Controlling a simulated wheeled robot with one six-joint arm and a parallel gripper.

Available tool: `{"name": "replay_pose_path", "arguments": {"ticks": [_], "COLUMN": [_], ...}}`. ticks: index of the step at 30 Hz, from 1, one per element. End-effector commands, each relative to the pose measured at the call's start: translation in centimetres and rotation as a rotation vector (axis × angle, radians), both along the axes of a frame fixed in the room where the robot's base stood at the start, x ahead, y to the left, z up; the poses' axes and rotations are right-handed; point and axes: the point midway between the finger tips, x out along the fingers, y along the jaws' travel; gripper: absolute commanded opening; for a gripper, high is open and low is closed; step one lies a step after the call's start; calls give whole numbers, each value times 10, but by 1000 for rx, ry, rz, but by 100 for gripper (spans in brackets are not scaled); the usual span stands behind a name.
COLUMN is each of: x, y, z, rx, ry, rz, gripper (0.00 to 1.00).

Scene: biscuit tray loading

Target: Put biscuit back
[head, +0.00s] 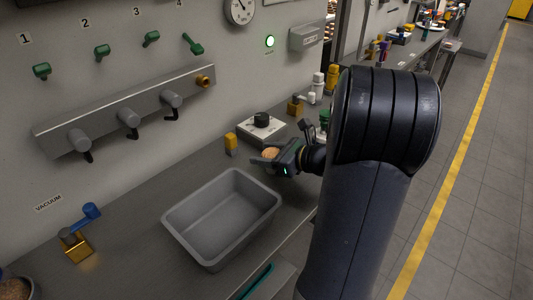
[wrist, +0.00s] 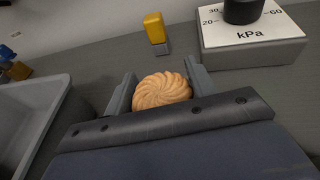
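A round golden biscuit with a swirled top sits between the two fingers of my gripper (wrist: 160,88) in the wrist view. The biscuit (wrist: 162,92) touches or nearly touches both fingers, and its near edge is hidden by the gripper body. In the head view the biscuit (head: 270,153) shows at the tip of my gripper (head: 272,155), over the counter behind the grey tray. The deep grey tray (head: 247,236) looks empty. Its corner (wrist: 62,100) also shows at the left of the wrist view.
A kPa dial box (head: 262,128) with a black knob stands behind my gripper, with a small yellow block (head: 231,144) to its left. A brass valve with a blue handle (head: 91,211) is at the left. A bowl (head: 15,288) of brown contents sits at the lower left.

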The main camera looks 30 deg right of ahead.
Motion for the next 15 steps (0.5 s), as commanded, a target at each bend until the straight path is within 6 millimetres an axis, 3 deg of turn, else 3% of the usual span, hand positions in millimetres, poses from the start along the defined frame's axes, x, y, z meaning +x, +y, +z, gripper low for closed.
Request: {"name": "replay_pose_path", "arguments": {"ticks": [7,15], "x": [0,0], "y": [0,0], "z": [1,3], "rx": [0,0], "ry": [0,0], "rz": [0,0], "gripper": [73,73]}}
